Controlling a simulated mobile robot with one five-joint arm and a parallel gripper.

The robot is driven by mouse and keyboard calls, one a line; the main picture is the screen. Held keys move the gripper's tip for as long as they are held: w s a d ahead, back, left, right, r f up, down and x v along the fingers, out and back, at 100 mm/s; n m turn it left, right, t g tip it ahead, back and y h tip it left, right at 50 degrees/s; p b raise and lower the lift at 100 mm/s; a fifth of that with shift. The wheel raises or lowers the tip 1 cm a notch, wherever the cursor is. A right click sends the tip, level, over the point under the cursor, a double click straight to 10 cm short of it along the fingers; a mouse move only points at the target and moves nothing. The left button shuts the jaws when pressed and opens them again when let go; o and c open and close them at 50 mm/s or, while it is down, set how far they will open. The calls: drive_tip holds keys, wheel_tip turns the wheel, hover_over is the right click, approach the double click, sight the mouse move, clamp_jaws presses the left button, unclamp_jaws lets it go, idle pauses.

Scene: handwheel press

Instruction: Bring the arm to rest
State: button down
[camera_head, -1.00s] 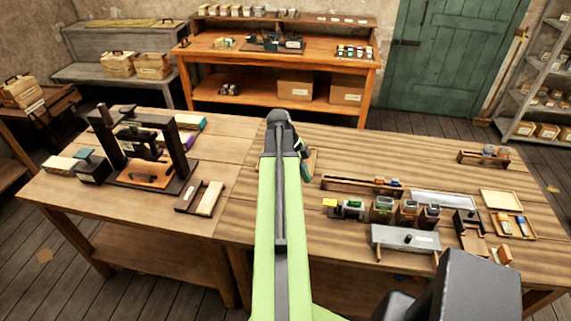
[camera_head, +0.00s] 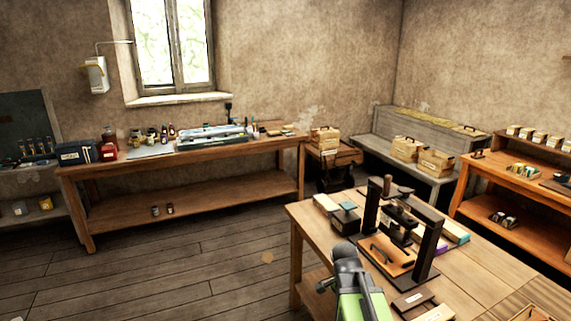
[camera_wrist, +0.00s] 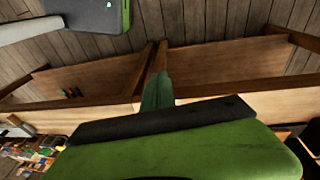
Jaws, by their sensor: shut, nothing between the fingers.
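My green arm (camera_head: 358,303) reaches up from the bottom of the head view, its dark joint (camera_head: 345,255) in front of the press table. My gripper (camera_wrist: 160,78) shows in the wrist view as dark green fingers, shut and empty, pointing away from the camera. In the head view the fingers are hard to make out. The handwheel press (camera_head: 428,252) stands on the wooden table (camera_head: 318,232), behind and to the right of the arm joint in the picture. I cannot tell the exact gap between them.
A long bench (camera_head: 190,160) with bottles and trays stands under the window. A grey bench with wooden boxes (camera_head: 407,148) is at the back right. Open plank floor (camera_head: 215,265) lies left of the press table. The wrist view shows wooden table parts (camera_wrist: 215,65) close around the gripper.

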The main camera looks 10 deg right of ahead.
drive_tip(key=s+a+n+y, duration=0.1)
drive_tip(key=a+n, duration=0.8)
drive_tip(key=n, duration=0.5)
drive_tip(key=shift+f+t+y, duration=0.3)
drive_tip(key=shift+f+y, duration=0.05)
drive_tip(key=shift+y, duration=0.05)
